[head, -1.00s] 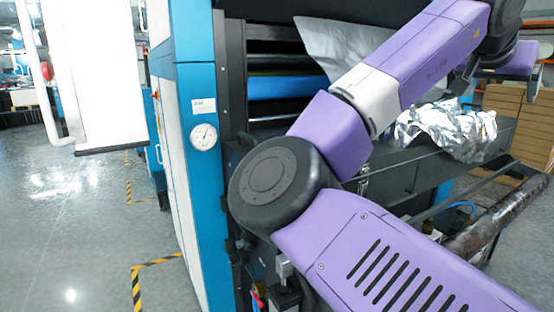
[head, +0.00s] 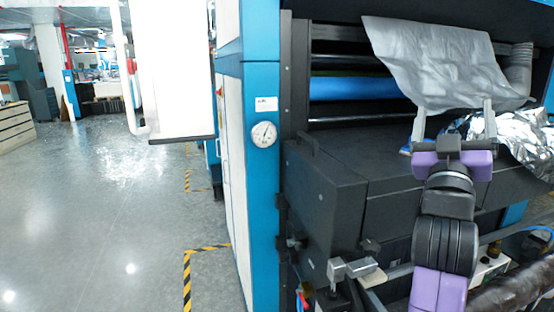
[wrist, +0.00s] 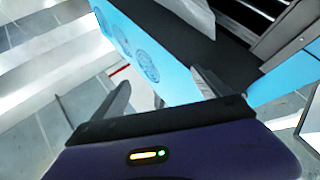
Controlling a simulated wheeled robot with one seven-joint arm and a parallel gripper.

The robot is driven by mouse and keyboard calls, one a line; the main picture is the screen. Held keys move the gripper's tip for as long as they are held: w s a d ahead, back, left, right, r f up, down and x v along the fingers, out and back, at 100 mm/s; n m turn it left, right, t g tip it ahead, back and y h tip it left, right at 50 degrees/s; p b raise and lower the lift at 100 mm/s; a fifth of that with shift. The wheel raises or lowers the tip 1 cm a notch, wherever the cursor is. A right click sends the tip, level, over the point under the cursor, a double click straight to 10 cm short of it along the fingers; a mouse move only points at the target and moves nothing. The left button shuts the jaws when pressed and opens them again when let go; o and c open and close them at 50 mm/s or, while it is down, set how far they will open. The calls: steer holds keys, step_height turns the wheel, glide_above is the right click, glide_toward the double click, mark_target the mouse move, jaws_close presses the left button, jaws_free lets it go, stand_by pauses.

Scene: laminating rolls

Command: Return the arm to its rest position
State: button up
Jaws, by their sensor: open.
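My gripper (head: 453,122) is at the right of the head view, with purple sides and two pale fingers spread wide apart. It is open, and I see nothing between the fingers. It shows in front of the dark machine bed, with the grey sheet (head: 430,62) behind and above it. In the wrist view the two dark fingers of my gripper (wrist: 162,90) are apart. A light blue panel with round marks (wrist: 135,40) lies beyond them. My purple and black arm links show below the gripper in the head view.
The laminating machine, with a blue post (head: 262,190), a gauge (head: 264,134) and a blue roller (head: 350,87), fills the right half. Crumpled foil (head: 515,135) lies near my gripper. A dark roll (head: 515,290) is at lower right. Open floor (head: 100,220) lies left.

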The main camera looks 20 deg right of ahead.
steer(key=s+a+f+n+t+y, duration=0.3)
steer(key=s+a+f+n+y, duration=0.15)
steer(key=a+f+y, duration=0.5)
steer(key=s+a+f+n+t+y, duration=0.4)
steer(key=a+f+y, duration=0.3)
steer(key=a+f, duration=0.5)
steer(key=s+a+f+m+g+y, duration=0.1)
steer(key=s+a+f+g, duration=0.2)
steer(key=s+f, duration=0.7)
steer(key=s+a+f+m+g+y, duration=0.1)
steer(key=s+a+f+g, duration=0.3)
steer(key=s+f, duration=0.6)
steer(key=s+g, duration=0.1)
steer(key=s, duration=0.4)
steer(key=shift+f+y, duration=0.25)
steer(key=shift+y, duration=0.1)
